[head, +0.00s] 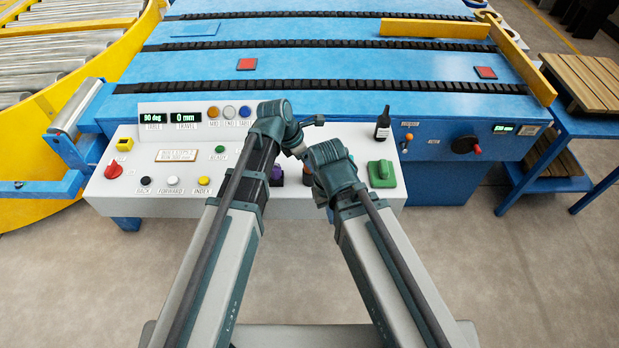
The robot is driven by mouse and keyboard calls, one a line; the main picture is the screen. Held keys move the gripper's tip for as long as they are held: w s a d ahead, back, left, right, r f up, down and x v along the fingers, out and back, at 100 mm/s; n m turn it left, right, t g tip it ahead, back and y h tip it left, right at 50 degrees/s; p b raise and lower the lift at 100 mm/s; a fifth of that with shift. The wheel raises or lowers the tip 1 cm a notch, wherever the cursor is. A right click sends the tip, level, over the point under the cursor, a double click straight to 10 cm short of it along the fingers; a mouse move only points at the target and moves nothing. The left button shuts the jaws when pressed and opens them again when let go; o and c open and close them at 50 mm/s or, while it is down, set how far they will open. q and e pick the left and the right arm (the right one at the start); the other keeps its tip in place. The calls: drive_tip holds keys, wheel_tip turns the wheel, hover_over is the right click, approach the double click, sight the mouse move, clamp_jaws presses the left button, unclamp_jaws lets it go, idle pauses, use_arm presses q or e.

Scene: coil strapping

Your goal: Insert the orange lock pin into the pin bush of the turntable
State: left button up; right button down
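The turntable (60,112) is the round yellow frame with steel rollers at the left edge; I cannot make out its pin bush. A small orange piece (408,137) shows on the blue front panel at the right; I cannot tell whether it is the lock pin. My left arm's end (297,137) is over the middle of the grey control console, with its fingers hard to make out. My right arm's end (331,168) is close beside it, over the console's right half, and its wrist hides its fingers. Both are far to the right of the turntable.
The grey control console (130,190) carries buttons, displays and a red knob (113,169). The blue conveyor (320,65) lies behind. A wooden-topped rack (590,80) is at the right.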

use_arm(q)
clamp_jaws()
drive_tip(key=shift+r, duration=0.2)
idle(0.6)
wheel_tip(320, 180, up, 18)
drive_tip(key=p, duration=1.8)
drive_tip(key=shift+f, duration=0.15)
drive_tip(key=c, duration=0.6)
unclamp_jaws()
drive_tip(key=shift+c, duration=0.2)
clamp_jaws()
